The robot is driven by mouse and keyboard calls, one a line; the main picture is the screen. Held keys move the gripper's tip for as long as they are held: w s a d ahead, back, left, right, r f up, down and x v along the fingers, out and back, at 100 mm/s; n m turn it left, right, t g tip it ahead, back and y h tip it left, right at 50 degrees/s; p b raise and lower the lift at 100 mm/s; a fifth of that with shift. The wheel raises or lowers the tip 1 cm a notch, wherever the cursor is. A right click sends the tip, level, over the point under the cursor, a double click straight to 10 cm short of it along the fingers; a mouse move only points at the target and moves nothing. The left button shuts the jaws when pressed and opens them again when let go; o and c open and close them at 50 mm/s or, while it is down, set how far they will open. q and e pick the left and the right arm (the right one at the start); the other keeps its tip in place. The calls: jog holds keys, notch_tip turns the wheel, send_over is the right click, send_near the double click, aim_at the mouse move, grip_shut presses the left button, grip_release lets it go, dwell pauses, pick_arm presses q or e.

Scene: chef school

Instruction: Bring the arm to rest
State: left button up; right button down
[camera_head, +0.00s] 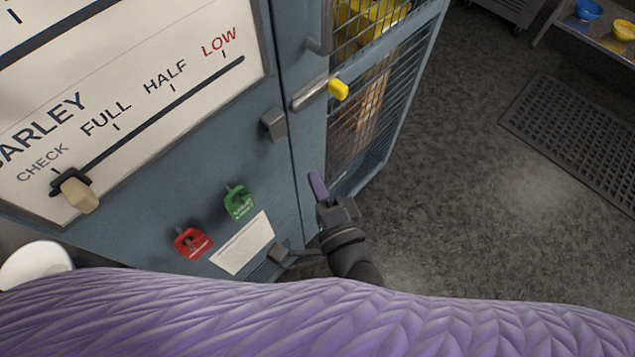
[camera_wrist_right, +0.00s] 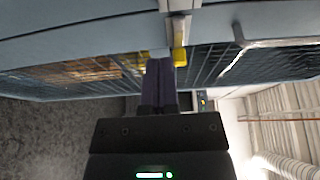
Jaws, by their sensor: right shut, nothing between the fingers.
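My right gripper (camera_head: 317,182) is beside the blue-grey cabinet (camera_head: 190,165), near the lower edge of its mesh door (camera_head: 375,100). Its purple fingers are pressed together with nothing between them. In the right wrist view the shut fingers (camera_wrist_right: 159,72) point at the cabinet front, just below a metal latch with a yellow knob (camera_wrist_right: 180,57). I cannot tell whether the fingertips touch the cabinet. The yellow knob (camera_head: 338,89) also shows in the head view, above and apart from the gripper. My left gripper is out of view.
A barley level panel (camera_head: 130,75) with a beige slider knob (camera_head: 79,195) is on the left. Open floor (camera_head: 450,190) lies to the right, with a dark perforated mat (camera_head: 580,130).

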jog(key=s+d+n+g+h, duration=0.4)
jog(key=s+d+n+g, duration=0.25)
jog(key=d, duration=0.25)
jog(key=s+d+n+g+h, duration=0.4)
jog(key=s+d+n+g, duration=0.15)
jog(key=d+n, duration=0.25)
notch_tip(320, 180, down, 23)
jog(key=s+g+b, duration=0.1)
jog(key=g+b, duration=0.1)
jog(key=b, duration=0.3)
pick_arm(q)
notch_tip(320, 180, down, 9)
jog(key=b, duration=0.4)
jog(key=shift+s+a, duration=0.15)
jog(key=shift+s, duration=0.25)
pick_arm(e)
jog(key=s+d+f+g, duration=0.1)
jog(key=s+d+f, duration=0.2)
jog(key=s+f, duration=1.1)
notch_tip(320, 180, down, 2)
jog(key=shift+f+n, duration=0.15)
jog(key=shift+n, duration=0.2)
